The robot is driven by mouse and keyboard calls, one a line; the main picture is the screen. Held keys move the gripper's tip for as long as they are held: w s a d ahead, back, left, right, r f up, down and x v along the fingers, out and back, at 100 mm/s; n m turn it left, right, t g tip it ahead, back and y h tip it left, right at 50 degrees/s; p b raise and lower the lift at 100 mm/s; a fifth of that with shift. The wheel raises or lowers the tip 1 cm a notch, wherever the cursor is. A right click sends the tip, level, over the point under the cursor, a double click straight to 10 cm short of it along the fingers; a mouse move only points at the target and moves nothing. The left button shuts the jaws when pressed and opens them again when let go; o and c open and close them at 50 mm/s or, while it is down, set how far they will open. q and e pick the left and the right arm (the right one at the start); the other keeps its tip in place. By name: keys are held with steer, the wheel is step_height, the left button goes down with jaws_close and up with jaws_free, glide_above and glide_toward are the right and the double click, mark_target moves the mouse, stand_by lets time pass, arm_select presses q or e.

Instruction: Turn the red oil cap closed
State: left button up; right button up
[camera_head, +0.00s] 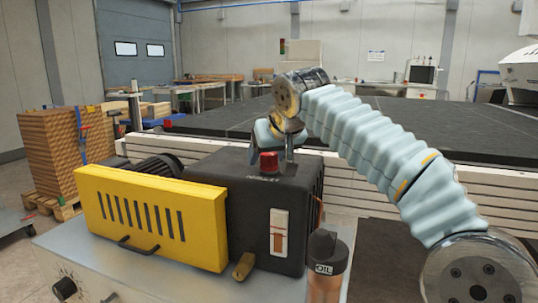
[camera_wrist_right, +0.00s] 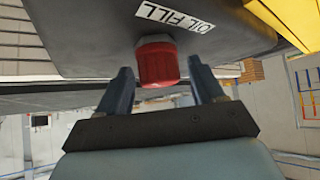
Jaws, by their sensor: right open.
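The red oil cap (camera_head: 268,163) sits upright on top of the black pump housing (camera_head: 235,200). My right gripper (camera_wrist_right: 158,85) is open, with one finger on each side of the cap and a gap visible at both sides. My left gripper is not in view.
A yellow slotted guard (camera_head: 150,218) covers the pump's left side. A dark-capped OIL bottle (camera_head: 325,265) stands at the front right of the grey cabinet top (camera_head: 190,275). A large dark table (camera_head: 430,125) lies behind, and stacked wooden boards (camera_head: 60,150) stand at left.

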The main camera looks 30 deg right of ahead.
steer(key=c, duration=1)
steer(key=shift+r, duration=0.1)
steer(key=shift+a+r+m+h+p, duration=0.1)
steer(key=shift+r+m+h+p, duration=0.05)
steer(key=shift+m+h+p, duration=0.85)
steer(key=m+g+h+p, duration=0.1)
steer(key=m+p, duration=0.1)
steer(key=shift+m, duration=0.4)
steer(key=m+g+h+p, duration=0.1)
steer(key=m+h, duration=0.1)
steer(key=shift+m+g, duration=0.3)
steer(key=shift+m+g+h, duration=0.7)
steer(key=shift+m+g, duration=0.3)
steer(key=shift+m, duration=0.5)
